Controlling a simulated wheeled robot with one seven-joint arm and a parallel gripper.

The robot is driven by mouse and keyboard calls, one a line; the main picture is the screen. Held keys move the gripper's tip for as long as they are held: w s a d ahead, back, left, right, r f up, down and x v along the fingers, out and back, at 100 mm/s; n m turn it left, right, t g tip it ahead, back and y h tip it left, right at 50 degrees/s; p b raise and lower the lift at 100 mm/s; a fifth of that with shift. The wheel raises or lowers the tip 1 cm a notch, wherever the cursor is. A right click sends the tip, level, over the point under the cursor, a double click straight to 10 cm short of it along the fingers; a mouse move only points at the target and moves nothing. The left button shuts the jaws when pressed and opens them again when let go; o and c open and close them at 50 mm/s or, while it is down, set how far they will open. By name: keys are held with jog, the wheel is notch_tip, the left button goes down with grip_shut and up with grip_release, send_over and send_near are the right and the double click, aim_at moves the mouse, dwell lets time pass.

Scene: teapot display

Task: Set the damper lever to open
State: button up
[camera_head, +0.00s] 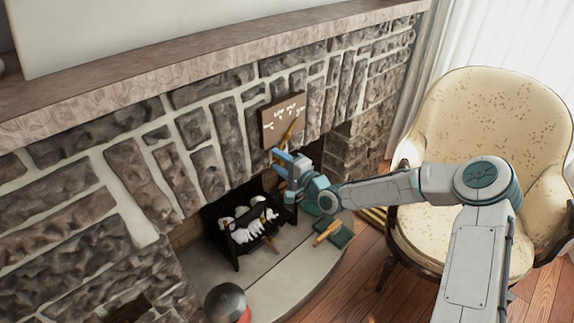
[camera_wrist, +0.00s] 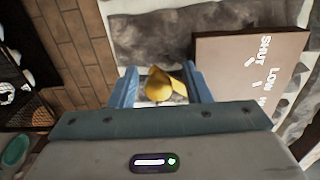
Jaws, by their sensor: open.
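The damper lever (camera_head: 289,133) is a brass-coloured handle hanging below a brown marked plate (camera_head: 278,114) on the stone fireplace. In the wrist view the lever's rounded yellow end (camera_wrist: 160,85) shows between my fingers, with space visible on both sides. The plate (camera_wrist: 240,75) lies to the right there, with the words SHUT and LOW readable and more lettering cut off. My gripper (camera_head: 278,160) is open at the lower end of the lever; in the wrist view its blue fingers (camera_wrist: 159,72) stand either side of it. Contact cannot be told.
A black grate (camera_head: 235,255) with pale logs stands in the firebox below my gripper. A green object (camera_head: 335,236) lies on the hearth (camera_head: 300,275). A dark round object (camera_head: 225,302) is at the front. A cream armchair (camera_head: 490,120) stands at the right, behind my arm.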

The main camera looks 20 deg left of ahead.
jog(key=v, duration=1.4)
jog(key=shift+w, duration=0.1)
jog(key=s+d+f+n+g+h+p, duration=0.35)
jog(key=d+n+h, duration=0.2)
jog(key=h, duration=0.25)
jog(key=s+d+r+h+p, duration=0.25)
jog(key=d+r+h, duration=0.4)
jog(key=d, duration=0.55)
jog(key=s+d+r+g+p, duration=0.1)
jog(key=s+d+r+p, duration=0.1)
jog(key=s+r, duration=0.7)
jog(key=s+d+r+g+p, duration=0.2)
jog(key=s+d+r, duration=0.2)
jog(key=s+r, duration=0.5)
jog(key=shift+s+n+h, duration=0.35)
jog(key=shift+s+h, duration=0.1)
jog(key=shift+s, duration=0.3)
